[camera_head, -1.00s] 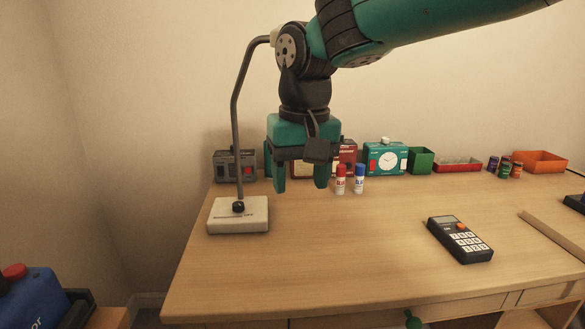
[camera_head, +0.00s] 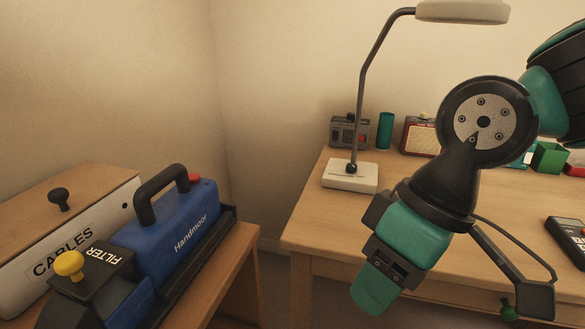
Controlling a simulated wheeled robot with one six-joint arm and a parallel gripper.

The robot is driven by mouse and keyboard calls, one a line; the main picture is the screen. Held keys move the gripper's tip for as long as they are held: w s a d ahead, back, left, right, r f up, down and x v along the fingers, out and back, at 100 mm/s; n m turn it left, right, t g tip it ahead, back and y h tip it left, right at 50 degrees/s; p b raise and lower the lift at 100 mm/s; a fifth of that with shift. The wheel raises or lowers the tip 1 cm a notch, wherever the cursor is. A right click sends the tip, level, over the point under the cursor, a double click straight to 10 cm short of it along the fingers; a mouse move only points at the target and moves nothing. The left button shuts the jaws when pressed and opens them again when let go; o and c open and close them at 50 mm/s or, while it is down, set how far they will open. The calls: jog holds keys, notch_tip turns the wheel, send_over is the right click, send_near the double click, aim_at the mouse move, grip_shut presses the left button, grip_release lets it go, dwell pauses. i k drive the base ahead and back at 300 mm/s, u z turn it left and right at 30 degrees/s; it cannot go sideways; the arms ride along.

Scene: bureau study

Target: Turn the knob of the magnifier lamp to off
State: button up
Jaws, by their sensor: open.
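The magnifier lamp stands at the desk's left end, with a cream base (camera_head: 349,178), a grey bent stem and a pale lamp head (camera_head: 463,11) at the top. Its small black knob (camera_head: 351,168) sits on the base by the foot of the stem. The knob's setting is too small to read. My gripper (camera_head: 372,290) is in front of the desk's left front edge, below and right of the lamp base in the picture, tilted and apart from it. One teal finger shows clearly and nothing is seen held. My arm hides part of the desk.
A grey device (camera_head: 348,133), a green cylinder (camera_head: 385,131) and a red radio (camera_head: 420,137) stand behind the lamp. A calculator (camera_head: 568,240) lies at right. A blue tool case (camera_head: 175,235) and a cable box (camera_head: 70,225) sit on a lower surface at left.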

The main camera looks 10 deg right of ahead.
aim_at(351, 167)
jog(key=u, duration=2.15)
jog(key=k, duration=0.75)
jog(key=z, duration=1.05)
jog(key=i, duration=0.95)
